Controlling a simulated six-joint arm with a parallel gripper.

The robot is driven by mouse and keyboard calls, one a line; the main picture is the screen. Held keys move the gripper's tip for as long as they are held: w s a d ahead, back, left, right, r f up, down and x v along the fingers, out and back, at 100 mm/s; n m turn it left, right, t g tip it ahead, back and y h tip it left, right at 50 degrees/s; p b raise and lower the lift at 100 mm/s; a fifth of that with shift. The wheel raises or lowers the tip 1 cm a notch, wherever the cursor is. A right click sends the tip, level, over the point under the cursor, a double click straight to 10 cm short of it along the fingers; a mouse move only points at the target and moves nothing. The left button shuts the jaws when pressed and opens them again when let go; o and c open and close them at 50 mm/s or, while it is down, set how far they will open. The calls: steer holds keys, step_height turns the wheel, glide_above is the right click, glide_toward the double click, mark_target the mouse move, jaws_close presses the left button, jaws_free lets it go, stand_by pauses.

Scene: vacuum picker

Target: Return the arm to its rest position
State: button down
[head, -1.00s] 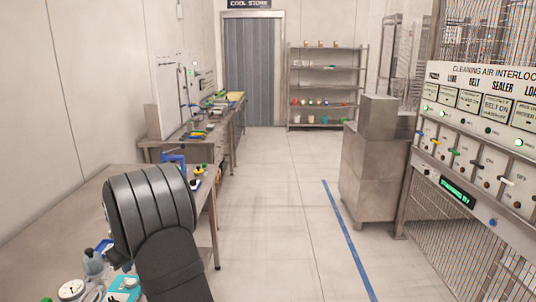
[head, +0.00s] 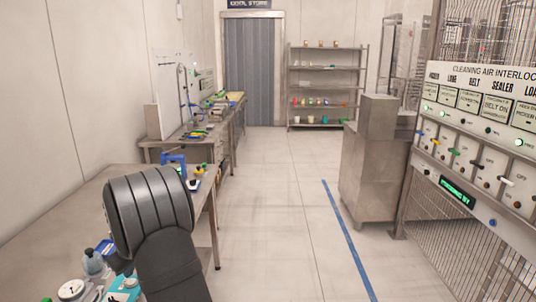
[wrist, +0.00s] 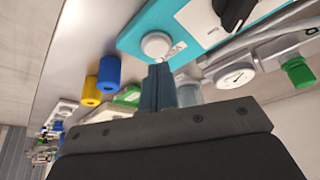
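My gripper (wrist: 161,88) shows in the wrist view as two dark fingers standing close together with no gap that I can see and nothing between them. Their tips are close to a white round knob (wrist: 156,45) on a teal panel (wrist: 135,38); I cannot tell whether they touch it. In the head view my dark arm is over the near left bench (head: 58,217), and it hides most of my gripper.
A bottle (head: 93,262), a round gauge (head: 72,289) and the teal panel (head: 124,287) are close to my arm. A blue cap (wrist: 109,73) and a yellow cap (wrist: 91,91) show in the wrist view. A switch panel (head: 480,150) stands right. The middle floor is clear.

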steer(key=shift+f, duration=0.95)
steer(key=shift+r, duration=0.1)
steer(key=d+r+n+g, duration=0.1)
steer(key=d+r+n, duration=0.3)
steer(key=r, duration=0.6)
steer(key=d+r+n+g, duration=0.1)
steer(key=d+r+n, duration=0.1)
steer(key=d+r, duration=0.5)
steer(key=a+f, duration=0.4)
steer(key=shift+a+f+y, duration=0.3)
steer(key=shift+a+f, duration=0.05)
steer(key=shift+a, duration=0.05)
steer(key=shift+w, duration=0.1)
stand_by(1.0)
